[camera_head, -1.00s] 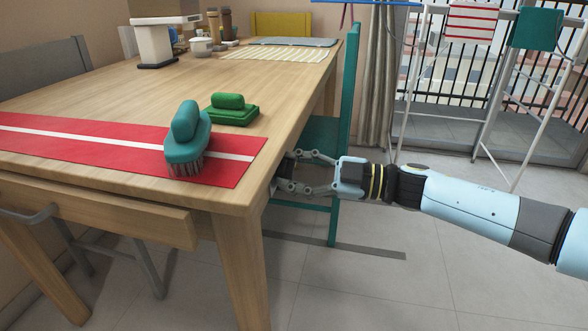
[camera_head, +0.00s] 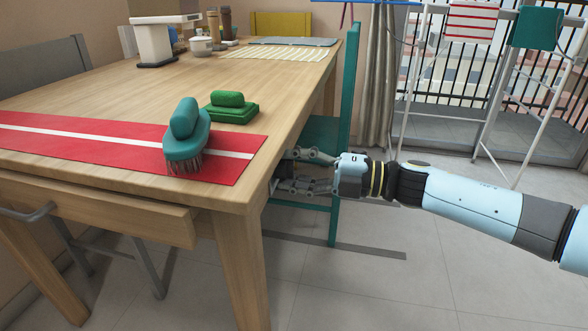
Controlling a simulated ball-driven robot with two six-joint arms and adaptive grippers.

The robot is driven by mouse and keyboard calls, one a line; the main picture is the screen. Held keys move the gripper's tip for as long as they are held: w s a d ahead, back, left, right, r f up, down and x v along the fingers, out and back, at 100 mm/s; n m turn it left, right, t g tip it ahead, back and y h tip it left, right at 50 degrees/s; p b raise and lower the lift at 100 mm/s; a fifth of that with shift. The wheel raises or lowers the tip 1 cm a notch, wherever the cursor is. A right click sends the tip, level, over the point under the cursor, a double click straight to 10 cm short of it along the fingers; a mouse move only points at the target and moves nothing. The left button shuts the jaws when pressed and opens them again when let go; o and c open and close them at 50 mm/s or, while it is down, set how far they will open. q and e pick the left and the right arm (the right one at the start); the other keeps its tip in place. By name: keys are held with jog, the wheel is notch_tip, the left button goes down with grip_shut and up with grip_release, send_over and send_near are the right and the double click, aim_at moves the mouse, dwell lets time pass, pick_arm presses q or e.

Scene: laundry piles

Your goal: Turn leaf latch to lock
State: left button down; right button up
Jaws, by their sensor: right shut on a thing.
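My right gripper (camera_head: 284,174) reaches in from the right to the side edge of the wooden table (camera_head: 250,207), just below its top near the front corner. Its fingertips are at the table's side, shut on a small dark part there. That part is mostly hidden by the fingers and the table edge, so I cannot make out the leaf latch's shape or its angle. My left gripper is not in view.
A teal brush (camera_head: 186,138) lies on the red runner (camera_head: 85,147), with a green brush (camera_head: 231,108) behind it. A teal chair (camera_head: 347,95) stands close behind my right gripper. A drawer (camera_head: 120,212) faces the front. Open floor lies right of the table.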

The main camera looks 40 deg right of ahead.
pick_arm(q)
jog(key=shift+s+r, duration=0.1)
pick_arm(e)
jog(key=shift+f+n, duration=0.1)
jog(key=shift+n, duration=0.3)
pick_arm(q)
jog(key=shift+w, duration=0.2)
pick_arm(e)
jog(key=o, duration=0.7)
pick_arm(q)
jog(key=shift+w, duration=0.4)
pick_arm(e)
jog(key=o, duration=0.5)
jog(key=shift+c, duration=0.2)
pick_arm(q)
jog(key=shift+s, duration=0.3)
pick_arm(e)
jog(key=v, duration=1.2)
